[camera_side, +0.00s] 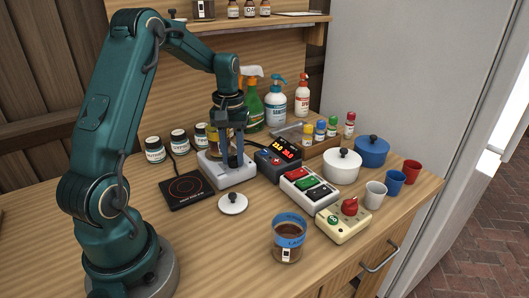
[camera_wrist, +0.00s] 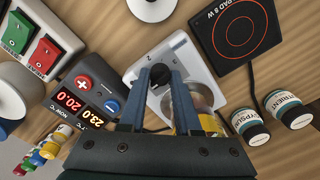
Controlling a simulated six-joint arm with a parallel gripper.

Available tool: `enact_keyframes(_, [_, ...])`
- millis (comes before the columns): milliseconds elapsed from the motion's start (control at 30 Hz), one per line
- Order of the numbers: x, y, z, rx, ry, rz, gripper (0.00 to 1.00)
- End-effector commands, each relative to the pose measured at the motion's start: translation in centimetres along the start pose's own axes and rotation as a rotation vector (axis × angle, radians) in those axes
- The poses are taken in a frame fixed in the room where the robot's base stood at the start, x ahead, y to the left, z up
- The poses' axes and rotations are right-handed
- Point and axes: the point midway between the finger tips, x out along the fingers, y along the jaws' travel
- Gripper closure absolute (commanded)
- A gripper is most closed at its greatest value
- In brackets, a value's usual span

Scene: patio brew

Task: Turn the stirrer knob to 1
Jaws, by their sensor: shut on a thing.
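The stirrer is a pale grey-white box (camera_side: 237,178) on the wooden table, also visible in the wrist view (camera_wrist: 183,50). A glass jar with a yellow label (camera_wrist: 205,105) stands on it, partly behind my gripper. My gripper (camera_side: 233,160) points down over the front of the stirrer.
A heater display box (camera_wrist: 88,100) with red and blue buttons sits close beside the stirrer. A black hot pad (camera_side: 187,188) lies on its other side. A switch box (camera_side: 309,190), a red-knobbed beige box (camera_side: 343,220), a white lid (camera_side: 233,203) and a brown-filled beaker (camera_side: 288,240) stand nearer the front.

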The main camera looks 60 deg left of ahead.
Motion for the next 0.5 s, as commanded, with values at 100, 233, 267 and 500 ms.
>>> enact_keyframes(100, [-0.14, 0.06, 0.11, 0.000, -0.003, 0.002, 1.00])
enact_keyframes(233, [-0.15, 0.06, 0.11, -0.001, -0.003, 0.002, 1.00])
enact_keyframes(267, [-0.15, 0.06, 0.11, -0.001, -0.003, 0.002, 1.00])
enact_keyframes(500, [-0.08, 0.03, 0.07, -0.001, -0.002, 0.001, 0.38])
